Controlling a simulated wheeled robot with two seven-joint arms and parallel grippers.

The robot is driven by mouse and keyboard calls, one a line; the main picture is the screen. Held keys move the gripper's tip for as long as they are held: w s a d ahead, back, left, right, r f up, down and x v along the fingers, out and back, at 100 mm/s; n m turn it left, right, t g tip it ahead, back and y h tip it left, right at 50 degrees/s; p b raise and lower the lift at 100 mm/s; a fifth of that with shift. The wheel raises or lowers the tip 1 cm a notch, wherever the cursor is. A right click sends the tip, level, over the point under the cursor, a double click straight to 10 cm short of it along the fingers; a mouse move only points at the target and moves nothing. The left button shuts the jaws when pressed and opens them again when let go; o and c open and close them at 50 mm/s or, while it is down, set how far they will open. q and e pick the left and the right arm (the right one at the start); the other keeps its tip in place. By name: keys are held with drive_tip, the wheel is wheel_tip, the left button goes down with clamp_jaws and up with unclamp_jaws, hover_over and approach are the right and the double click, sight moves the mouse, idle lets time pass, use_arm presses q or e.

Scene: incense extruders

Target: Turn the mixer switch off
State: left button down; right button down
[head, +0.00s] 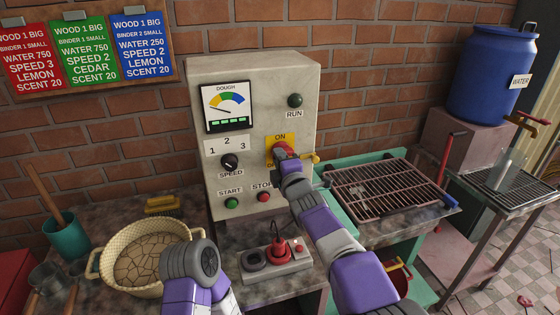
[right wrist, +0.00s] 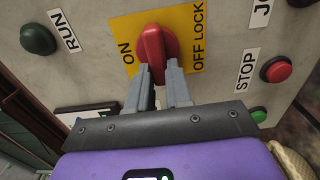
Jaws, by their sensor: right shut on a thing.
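The mixer switch is a red rotary knob (head: 283,149) on a yellow plate on the control box (head: 205,90). In the right wrist view the red knob (right wrist: 154,45) sits between the words ON and OFF LOCK. I cannot tell exactly which word its handle points to. My right gripper (head: 287,161) reaches the plate from below right and covers part of it. In the right wrist view, its fingers (right wrist: 158,75) are shut on the knob's near end. My left arm shows at the bottom left of the head view, but its gripper cannot be seen.
A green START button (head: 232,203) and red STOP button (head: 264,196) sit below the switch. A basket (head: 98,252) stands left, and a grill rack (head: 385,195) stands right.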

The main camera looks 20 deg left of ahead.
drive_tip(key=c, duration=1)
unclamp_jaws()
drive_tip(key=shift+c, duration=0.2)
drive_tip(key=v, duration=0.7)
drive_tip(key=shift+s+d, duration=0.2)
drive_tip(key=shift+s, duration=0.05)
